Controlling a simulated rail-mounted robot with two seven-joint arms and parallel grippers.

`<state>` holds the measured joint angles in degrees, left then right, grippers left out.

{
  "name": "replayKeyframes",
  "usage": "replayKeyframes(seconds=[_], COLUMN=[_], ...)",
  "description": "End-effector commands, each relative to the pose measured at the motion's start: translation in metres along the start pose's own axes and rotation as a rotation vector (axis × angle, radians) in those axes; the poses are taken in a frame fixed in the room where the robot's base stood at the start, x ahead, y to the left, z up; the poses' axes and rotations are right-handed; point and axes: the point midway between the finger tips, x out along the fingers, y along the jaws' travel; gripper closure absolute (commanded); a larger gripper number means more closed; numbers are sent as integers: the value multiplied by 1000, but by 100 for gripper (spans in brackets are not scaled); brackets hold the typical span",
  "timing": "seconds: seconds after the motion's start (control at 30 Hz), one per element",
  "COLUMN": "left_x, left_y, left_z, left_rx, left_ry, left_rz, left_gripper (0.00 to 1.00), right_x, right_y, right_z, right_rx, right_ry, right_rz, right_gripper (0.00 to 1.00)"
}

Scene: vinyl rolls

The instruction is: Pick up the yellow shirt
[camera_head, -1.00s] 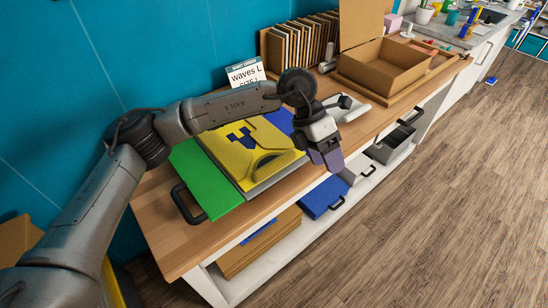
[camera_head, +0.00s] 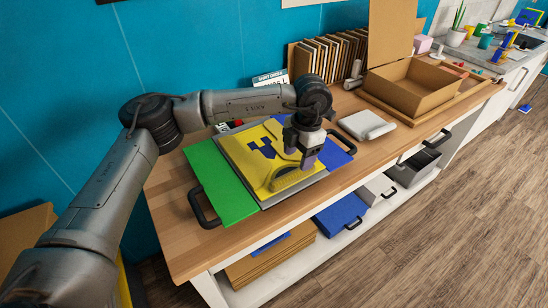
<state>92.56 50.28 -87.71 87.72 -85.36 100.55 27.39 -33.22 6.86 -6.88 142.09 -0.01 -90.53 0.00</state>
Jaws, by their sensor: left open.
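The yellow shirt (camera_head: 258,158) lies folded flat on a grey board with a green flap (camera_head: 218,182) on its left and a blue flap (camera_head: 340,148) on its right. The shirt has a dark blue pattern and a ribbed yellow part at its front edge. My left gripper (camera_head: 309,162) is open and points down over the shirt's right part. Its fingers hide some of the shirt there, and I cannot tell whether they touch it. My right gripper is not in view.
An open cardboard box (camera_head: 415,85) stands on the wooden table (camera_head: 180,238) at the back right. A white device (camera_head: 367,125) lies between box and shirt. Upright brown folders (camera_head: 330,58) stand by the wall. A black handle (camera_head: 203,208) sticks out at the green flap.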

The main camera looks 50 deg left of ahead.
Motion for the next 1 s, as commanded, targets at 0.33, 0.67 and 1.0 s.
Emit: replayKeyframes(seconds=[0.33,0.67,1.0], left_x=[22,57,60], left_y=[2,3,3], left_z=[-2,-2,-2], left_rx=[0,1,1], left_ry=[2,0,-1], left_rz=[0,-1,-1], left_gripper=[40,40,40], right_x=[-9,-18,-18], right_y=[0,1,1], right_z=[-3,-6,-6], right_rx=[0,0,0], right_ry=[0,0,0], right_rz=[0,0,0], right_gripper=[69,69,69])
